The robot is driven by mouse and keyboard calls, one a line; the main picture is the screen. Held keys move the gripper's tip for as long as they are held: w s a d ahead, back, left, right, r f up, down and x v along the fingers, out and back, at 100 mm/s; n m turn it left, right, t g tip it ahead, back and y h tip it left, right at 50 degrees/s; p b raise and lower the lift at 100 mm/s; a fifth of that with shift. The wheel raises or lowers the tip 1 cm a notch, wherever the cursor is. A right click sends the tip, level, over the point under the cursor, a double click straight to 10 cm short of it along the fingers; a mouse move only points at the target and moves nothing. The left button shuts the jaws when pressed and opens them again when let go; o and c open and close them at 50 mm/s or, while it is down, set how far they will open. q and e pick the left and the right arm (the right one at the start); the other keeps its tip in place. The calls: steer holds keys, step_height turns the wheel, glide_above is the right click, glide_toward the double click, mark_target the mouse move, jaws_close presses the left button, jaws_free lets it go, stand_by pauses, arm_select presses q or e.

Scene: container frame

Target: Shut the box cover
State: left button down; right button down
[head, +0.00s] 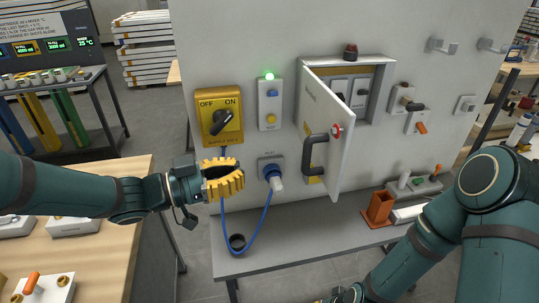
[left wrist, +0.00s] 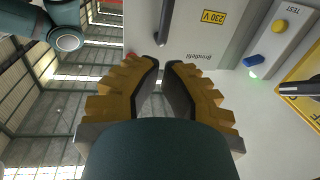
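The box cover (head: 325,125) is a light grey door, hinged on a grey box (head: 377,95) on the panel. It stands ajar, swung out toward me, and the switches inside show. It has a dark bar handle (head: 312,153) and a red round knob (head: 337,130). In the left wrist view the cover (left wrist: 200,45) shows its 230 V label and part of the handle (left wrist: 165,20).
A shelf (head: 300,235) below holds an orange holder (head: 378,207). My right arm covers the lower right.

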mark_target(308, 157)
arm_select(q)
steer(key=x, duration=1.3)
steer(key=shift+w+d+f+b, duration=0.15)
steer(key=shift+d+b, duration=0.1)
steer(key=shift+b, duration=0.05)
steer(key=shift+d, duration=0.1)
